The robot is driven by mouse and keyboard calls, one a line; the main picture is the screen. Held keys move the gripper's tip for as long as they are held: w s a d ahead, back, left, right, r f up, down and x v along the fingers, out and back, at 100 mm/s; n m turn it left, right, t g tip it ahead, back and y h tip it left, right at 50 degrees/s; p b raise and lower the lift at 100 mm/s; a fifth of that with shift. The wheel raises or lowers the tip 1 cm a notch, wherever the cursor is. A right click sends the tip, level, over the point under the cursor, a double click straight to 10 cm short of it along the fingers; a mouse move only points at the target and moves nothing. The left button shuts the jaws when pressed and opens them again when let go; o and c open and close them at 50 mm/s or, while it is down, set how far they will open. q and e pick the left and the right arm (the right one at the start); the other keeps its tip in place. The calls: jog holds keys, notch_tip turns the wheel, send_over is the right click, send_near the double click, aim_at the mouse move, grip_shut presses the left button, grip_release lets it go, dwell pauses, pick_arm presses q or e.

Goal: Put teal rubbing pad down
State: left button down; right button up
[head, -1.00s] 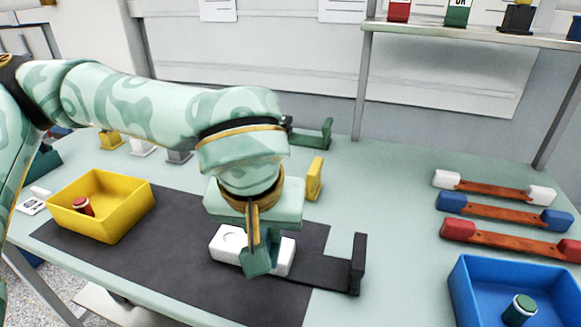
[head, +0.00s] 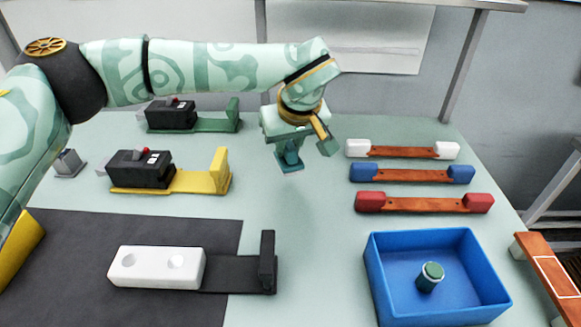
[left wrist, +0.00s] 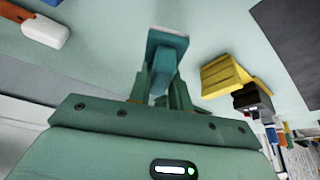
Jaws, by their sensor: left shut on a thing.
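My left gripper (head: 303,152) is over the open table, to the right of the yellow fixture and left of the coloured bars. It is shut on the teal rubbing pad (head: 289,160), which hangs below it. In the left wrist view the pad (left wrist: 168,42) shows as a teal piece with a pale edge, between the fingers (left wrist: 160,88). Bare table shows around it, and I cannot tell whether it touches the table. My right gripper is not in view.
A white block (head: 156,267) sits on a black fixture (head: 240,274) on the dark mat (head: 60,250). Yellow (head: 205,182) and green (head: 215,124) fixtures stand behind. Bars with white, blue and red ends (head: 424,203) lie right. A blue bin (head: 390,290) holds a teal-topped cylinder (head: 430,277).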

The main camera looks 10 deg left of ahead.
aim_at(291, 150)
pick_arm(q)
jog(key=w+f, duration=0.1)
jog(key=f, duration=0.1)
jog(key=w+f+b, duration=0.1)
jog(key=w, duration=0.1)
jog(key=shift+a+f, duration=0.1)
jog(key=shift+f, duration=0.25)
notch_tip(291, 150, down, 4)
jog(key=b, duration=0.3)
jog(key=shift+w, duration=0.15)
jog(key=shift+r, duration=0.3)
jog(key=shift+p, duration=0.3)
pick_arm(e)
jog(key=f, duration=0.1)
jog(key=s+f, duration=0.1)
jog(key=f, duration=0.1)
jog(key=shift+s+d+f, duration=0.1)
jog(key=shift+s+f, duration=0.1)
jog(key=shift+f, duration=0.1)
pick_arm(q)
jog(key=c, duration=1.3)
grip_release()
jog(key=shift+f, duration=0.15)
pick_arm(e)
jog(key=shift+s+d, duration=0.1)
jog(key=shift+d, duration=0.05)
